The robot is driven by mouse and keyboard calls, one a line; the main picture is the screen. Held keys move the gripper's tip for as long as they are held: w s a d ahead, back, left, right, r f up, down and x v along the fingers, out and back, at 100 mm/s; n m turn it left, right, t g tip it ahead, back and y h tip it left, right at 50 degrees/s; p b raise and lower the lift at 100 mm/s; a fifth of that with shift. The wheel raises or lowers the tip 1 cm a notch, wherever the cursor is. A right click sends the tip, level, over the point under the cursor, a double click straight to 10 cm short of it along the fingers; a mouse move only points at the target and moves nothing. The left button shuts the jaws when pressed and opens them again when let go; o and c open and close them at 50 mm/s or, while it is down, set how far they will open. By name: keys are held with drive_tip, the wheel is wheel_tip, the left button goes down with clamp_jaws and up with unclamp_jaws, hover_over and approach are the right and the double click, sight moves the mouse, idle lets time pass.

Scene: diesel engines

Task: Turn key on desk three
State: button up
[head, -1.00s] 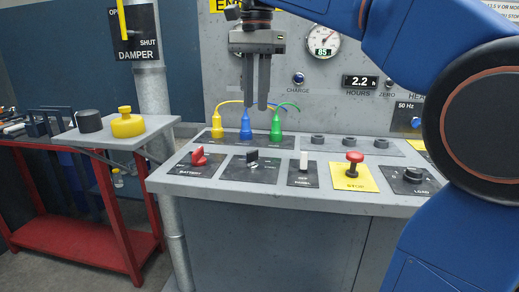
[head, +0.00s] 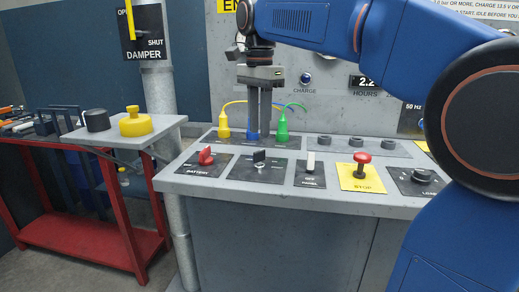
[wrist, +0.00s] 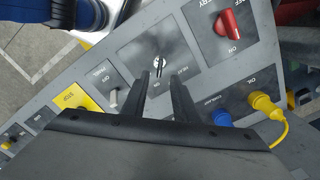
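The control desk (head: 235,185) carries a row of switch plates. The black key-like switch (head: 259,157) stands on the second dark plate from the left; it also shows in the wrist view (wrist: 160,63), turned edge-on between marked positions. My gripper (head: 260,135) points down above the desk, behind the switch, with its fingers in front of the blue plug. In the wrist view my gripper (wrist: 160,76) has its two fingers apart with nothing between them, and the switch lies just beyond the tips. The gripper does not touch it.
A red battery switch (head: 206,155) is left of the black switch. A white lever (head: 311,163), a red stop button (head: 362,163) and a load knob (head: 423,175) are to its right. Yellow (head: 223,125) and green (head: 282,128) plugs with cables stand close to my fingers.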

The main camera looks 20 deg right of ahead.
sight(259, 159)
wheel_tip(259, 159, down, 7)
drive_tip(key=shift+f, duration=0.15)
idle(0.4)
clamp_jaws()
